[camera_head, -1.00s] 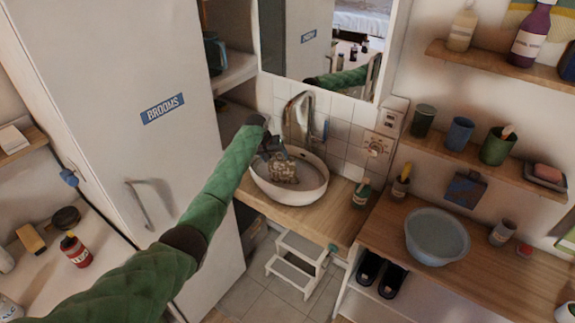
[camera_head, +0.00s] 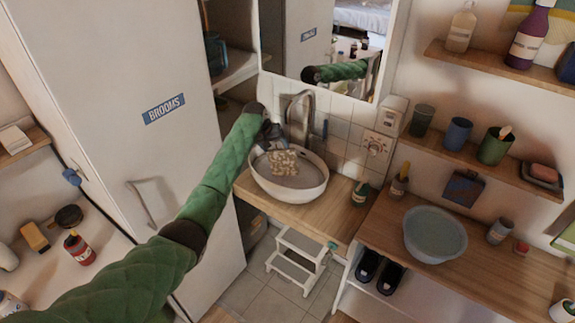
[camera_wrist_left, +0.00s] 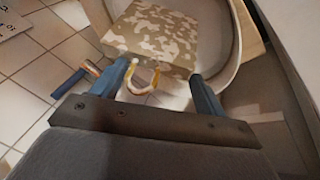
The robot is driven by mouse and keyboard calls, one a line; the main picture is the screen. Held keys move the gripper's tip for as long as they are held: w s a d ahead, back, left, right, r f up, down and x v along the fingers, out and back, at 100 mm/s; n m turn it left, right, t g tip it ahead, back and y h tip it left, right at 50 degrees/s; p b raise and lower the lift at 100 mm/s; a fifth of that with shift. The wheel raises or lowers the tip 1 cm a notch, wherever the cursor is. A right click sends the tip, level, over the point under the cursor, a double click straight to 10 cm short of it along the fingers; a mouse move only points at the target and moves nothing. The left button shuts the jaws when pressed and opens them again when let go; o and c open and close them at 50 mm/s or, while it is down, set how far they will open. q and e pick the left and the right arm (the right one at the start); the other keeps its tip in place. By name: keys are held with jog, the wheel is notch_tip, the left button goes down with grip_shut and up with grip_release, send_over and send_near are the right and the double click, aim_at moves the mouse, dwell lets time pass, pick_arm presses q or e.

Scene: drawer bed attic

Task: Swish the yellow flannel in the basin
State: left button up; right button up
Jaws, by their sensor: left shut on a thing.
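A tan cloth-like piece with pale blotches (camera_head: 287,162) and a small loop, apparently the flannel, is at the white oval basin (camera_head: 297,197). Its color reads beige rather than plain yellow. My left gripper (camera_head: 272,134) is at the basin's back left, shut on this piece. In the left wrist view, the patterned piece (camera_wrist_left: 160,38) lies just beyond and between the fingertips (camera_wrist_left: 163,82), with its loop hanging near them. The basin wall (camera_wrist_left: 232,60) shows beside it. I cannot tell whether the piece touches the basin's bottom. My right gripper is not in view.
The tap (camera_head: 304,110) rises close behind the basin, right of my gripper. A mirror (camera_head: 320,60) hangs above. A tall cabinet marked BROOMS (camera_head: 120,60) stands left. A bottle (camera_head: 360,193) and a blue-grey bowl (camera_head: 435,236) are to the right. A white step stool (camera_head: 297,262) stands below.

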pick_arm(q)
jog(key=shift+r, duration=2.65)
dwell(1.3)
